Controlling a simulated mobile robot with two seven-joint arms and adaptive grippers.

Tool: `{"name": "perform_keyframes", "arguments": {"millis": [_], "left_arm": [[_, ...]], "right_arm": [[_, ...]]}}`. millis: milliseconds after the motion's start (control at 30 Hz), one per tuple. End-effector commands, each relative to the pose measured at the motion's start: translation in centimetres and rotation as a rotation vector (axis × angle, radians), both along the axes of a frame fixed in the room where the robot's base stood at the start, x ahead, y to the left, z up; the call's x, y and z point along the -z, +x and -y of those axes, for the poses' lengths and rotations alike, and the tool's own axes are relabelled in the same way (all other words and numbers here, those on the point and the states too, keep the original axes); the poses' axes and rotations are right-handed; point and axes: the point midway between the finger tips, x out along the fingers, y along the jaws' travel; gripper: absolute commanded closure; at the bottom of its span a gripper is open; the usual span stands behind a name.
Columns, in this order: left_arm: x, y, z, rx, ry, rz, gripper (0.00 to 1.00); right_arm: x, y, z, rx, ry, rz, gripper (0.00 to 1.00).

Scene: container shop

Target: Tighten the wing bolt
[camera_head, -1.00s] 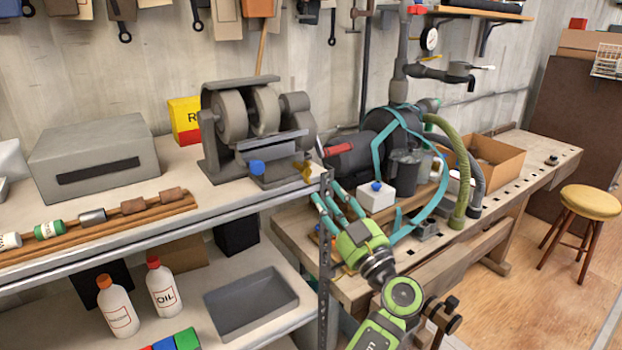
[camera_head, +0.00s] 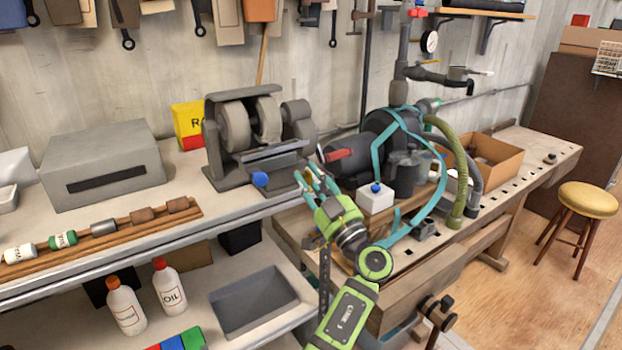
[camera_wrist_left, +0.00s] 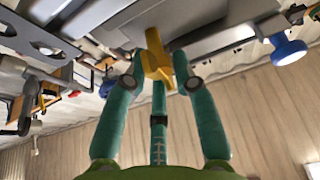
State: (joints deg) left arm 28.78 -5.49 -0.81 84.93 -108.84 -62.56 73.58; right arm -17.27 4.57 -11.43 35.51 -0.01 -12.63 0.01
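The yellow wing bolt (camera_wrist_left: 156,58) shows in the left wrist view, under the dark metal parts of the bench grinder (camera_head: 262,130). In the head view my left gripper (camera_head: 314,180) is at the grinder's front right corner and its fingers hide the bolt. In the left wrist view its teal fingers (camera_wrist_left: 157,72) stand apart, one on each side of the bolt and a third behind it. The fingertips are very close to the wings; I cannot tell if they touch. My right gripper is not in view.
A blue knob (camera_head: 260,179) is on the grinder, left of my gripper. A white box with a blue button (camera_head: 376,198) and a motor with hoses (camera_head: 400,150) stand on the workbench to the right. The shelf unit's front edge (camera_head: 240,212) runs below the grinder.

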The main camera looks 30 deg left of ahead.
Motion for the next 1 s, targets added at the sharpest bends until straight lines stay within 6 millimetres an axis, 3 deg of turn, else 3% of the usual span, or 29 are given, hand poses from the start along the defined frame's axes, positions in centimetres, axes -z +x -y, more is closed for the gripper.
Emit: {"name": "perform_keyframes", "arguments": {"millis": [533,1000], "left_arm": [[0.1,-0.1,-0.1,-0.005,0.024,-0.051,1.00],[0.0,-0.1,-0.1,-0.005,0.166,-0.392,1.00]], "right_arm": [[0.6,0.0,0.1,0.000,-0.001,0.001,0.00],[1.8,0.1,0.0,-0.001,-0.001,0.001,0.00]]}}
